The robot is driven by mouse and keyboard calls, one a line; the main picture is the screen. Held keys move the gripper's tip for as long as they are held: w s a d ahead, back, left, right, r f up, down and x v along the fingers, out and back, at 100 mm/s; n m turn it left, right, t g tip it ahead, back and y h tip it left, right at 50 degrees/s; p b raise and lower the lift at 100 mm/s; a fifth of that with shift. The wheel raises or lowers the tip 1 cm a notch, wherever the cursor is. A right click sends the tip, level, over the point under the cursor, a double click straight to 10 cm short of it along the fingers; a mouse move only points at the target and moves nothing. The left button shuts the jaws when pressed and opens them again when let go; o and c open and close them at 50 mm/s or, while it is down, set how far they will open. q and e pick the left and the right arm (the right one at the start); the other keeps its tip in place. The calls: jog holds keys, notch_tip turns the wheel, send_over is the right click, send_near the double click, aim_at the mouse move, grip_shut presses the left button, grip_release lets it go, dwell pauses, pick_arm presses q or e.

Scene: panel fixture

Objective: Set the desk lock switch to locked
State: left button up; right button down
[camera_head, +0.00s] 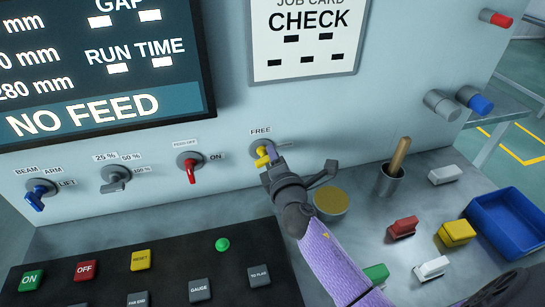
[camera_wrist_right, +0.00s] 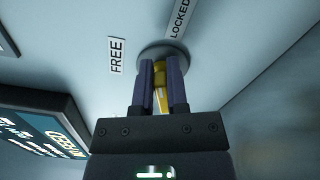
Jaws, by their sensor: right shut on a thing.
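The desk lock switch (camera_head: 262,161) is a yellow handle on a round grey base on the wall panel, below the FREE label (camera_head: 260,130). In the right wrist view, the yellow handle (camera_wrist_right: 160,75) lies between my two fingers. The FREE label shows to its left there, and the LOCKED label (camera_wrist_right: 180,18) above it. My right gripper (camera_head: 268,163) is shut on the handle; it also shows in the right wrist view (camera_wrist_right: 159,92). The fingers cover part of the handle, so its exact setting is hard to read. My left gripper is not in view.
Three other switches, blue (camera_head: 40,194), grey (camera_head: 115,181) and red (camera_head: 190,167), sit left on the panel. Below is a black button console (camera_head: 190,262). Right on the desk are a cup (camera_head: 390,180) with a wooden handle, coloured blocks and a blue tray (camera_head: 483,222).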

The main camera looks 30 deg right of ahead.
jog(key=shift+d+f+m+b, duration=0.1)
jog(key=shift+f+m+b, duration=0.15)
jog(key=shift+m, duration=0.8)
jog(key=shift+f+m+b, duration=0.15)
jog(key=shift+f+m, duration=0.05)
jog(key=shift+m, duration=0.85)
jog(key=c, duration=0.6)
grip_release()
jog(key=shift+c, duration=0.2)
jog(key=v, duration=1)
jog(key=shift+p, duration=0.45)
